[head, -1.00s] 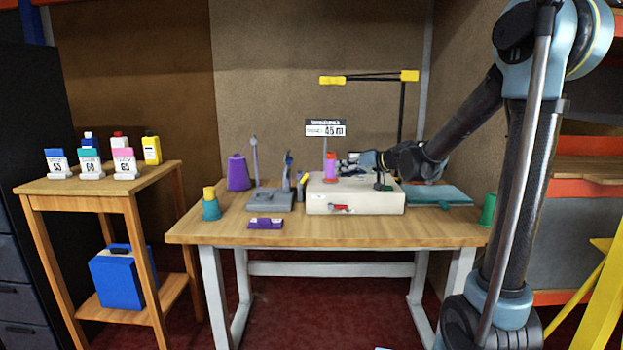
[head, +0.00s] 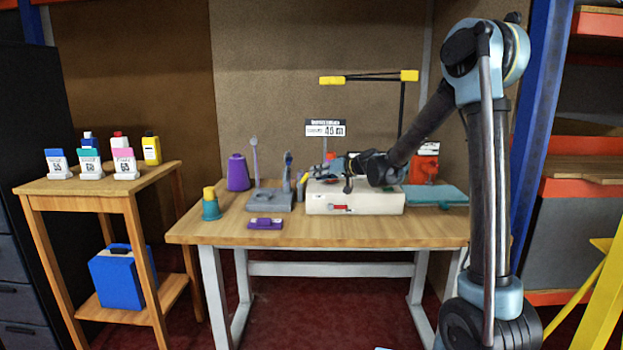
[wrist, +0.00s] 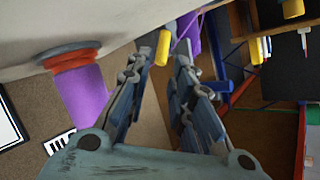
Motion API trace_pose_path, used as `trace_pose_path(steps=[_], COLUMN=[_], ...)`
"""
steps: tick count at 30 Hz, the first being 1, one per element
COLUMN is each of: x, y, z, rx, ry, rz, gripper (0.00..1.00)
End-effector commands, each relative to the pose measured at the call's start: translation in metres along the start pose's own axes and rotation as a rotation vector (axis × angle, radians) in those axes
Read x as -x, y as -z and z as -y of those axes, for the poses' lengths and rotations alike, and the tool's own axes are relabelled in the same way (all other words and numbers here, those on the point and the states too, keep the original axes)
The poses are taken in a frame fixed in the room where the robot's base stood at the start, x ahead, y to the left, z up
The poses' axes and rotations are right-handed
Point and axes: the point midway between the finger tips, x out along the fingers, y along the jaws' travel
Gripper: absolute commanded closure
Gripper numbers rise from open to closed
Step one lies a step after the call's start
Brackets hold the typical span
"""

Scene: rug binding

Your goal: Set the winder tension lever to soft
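The winder is a cream box (head: 385,203) on the right half of the wooden table. A small red lever (head: 338,207) shows low on its front face; its setting is too small to read. My gripper (head: 312,173) is over the left end of the winder's top, pointing left. In the wrist view my gripper (wrist: 171,58) has its two fingers apart with nothing clearly held between them. The winder's pale surface (wrist: 70,20) fills the top left there, with a purple spool with an orange ring (wrist: 85,95) beside the fingers. The red lever does not show in the wrist view.
The table's front strip (head: 340,232) is clear.

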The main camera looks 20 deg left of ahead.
Motion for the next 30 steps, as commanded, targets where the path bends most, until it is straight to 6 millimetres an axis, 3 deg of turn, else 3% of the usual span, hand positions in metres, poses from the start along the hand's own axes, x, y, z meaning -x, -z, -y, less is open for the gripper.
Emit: trace_pose_path(steps=[9, 23, 26, 30], x=[-0.039, -0.048, -0.048, -0.047], y=[0.000, 0.000, 0.000, 0.000], z=[0.000, 0.000, 0.000, 0.000], rx=[0.001, 0.000, 0.000, 0.000], ry=[0.000, 0.000, 0.000, -0.001], rz=[0.001, 0.000, 0.000, 0.000], gripper=[0.79, 0.79, 0.99, 1.00])
